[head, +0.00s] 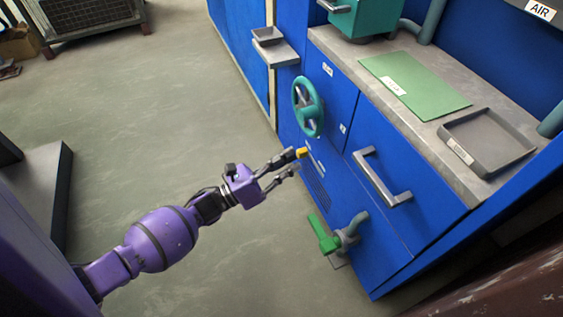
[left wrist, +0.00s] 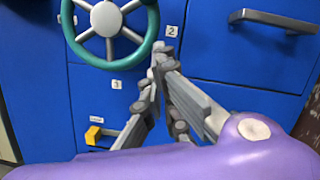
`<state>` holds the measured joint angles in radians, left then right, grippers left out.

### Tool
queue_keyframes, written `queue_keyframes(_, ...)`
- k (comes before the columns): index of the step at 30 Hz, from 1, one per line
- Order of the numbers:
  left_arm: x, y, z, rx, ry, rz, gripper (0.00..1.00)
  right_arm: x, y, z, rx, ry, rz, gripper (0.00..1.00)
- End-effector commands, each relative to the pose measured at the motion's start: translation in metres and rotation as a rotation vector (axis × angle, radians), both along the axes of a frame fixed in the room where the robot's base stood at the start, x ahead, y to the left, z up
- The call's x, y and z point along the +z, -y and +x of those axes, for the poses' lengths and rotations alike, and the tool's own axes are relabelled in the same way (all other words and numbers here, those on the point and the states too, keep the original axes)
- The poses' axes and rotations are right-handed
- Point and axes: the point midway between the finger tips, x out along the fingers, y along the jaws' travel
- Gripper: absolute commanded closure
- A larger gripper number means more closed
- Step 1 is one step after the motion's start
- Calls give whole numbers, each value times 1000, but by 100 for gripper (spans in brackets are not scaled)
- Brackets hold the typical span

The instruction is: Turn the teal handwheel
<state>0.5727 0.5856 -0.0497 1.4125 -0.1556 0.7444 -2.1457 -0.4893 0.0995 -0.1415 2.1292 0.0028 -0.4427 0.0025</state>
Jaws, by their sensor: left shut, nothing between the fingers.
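The teal handwheel (head: 308,107) is mounted upright on the blue cabinet front, with a grey hub and spokes. In the left wrist view the lower part of its rim (left wrist: 146,45) and its hub fill the upper left. My left gripper (head: 292,163) is shut and empty, below the wheel in the head view. In the left wrist view its fingers (left wrist: 157,74) come up to the right of and below the rim; I cannot tell whether they touch it. My right gripper is in neither view.
A yellow knob (head: 302,152) sits on the cabinet below the wheel. A drawer handle (head: 383,178) and a green-handled valve (head: 323,236) stick out nearby. A green mat (head: 425,88) and a grey tray (head: 505,136) lie on the counter. The floor at left is largely clear.

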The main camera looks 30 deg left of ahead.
Motion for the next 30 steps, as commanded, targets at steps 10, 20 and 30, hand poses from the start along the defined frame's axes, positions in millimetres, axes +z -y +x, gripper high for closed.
queue_keyframes(10, 29, 23, 46, -1, 2, 3, 100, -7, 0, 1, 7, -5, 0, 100)
queue_keyframes(20, 49, 17, 51, 0, -2, 0, 100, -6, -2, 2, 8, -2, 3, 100)
queue_keyframes(30, 50, 17, 51, 1, -3, -3, 100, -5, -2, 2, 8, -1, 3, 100)
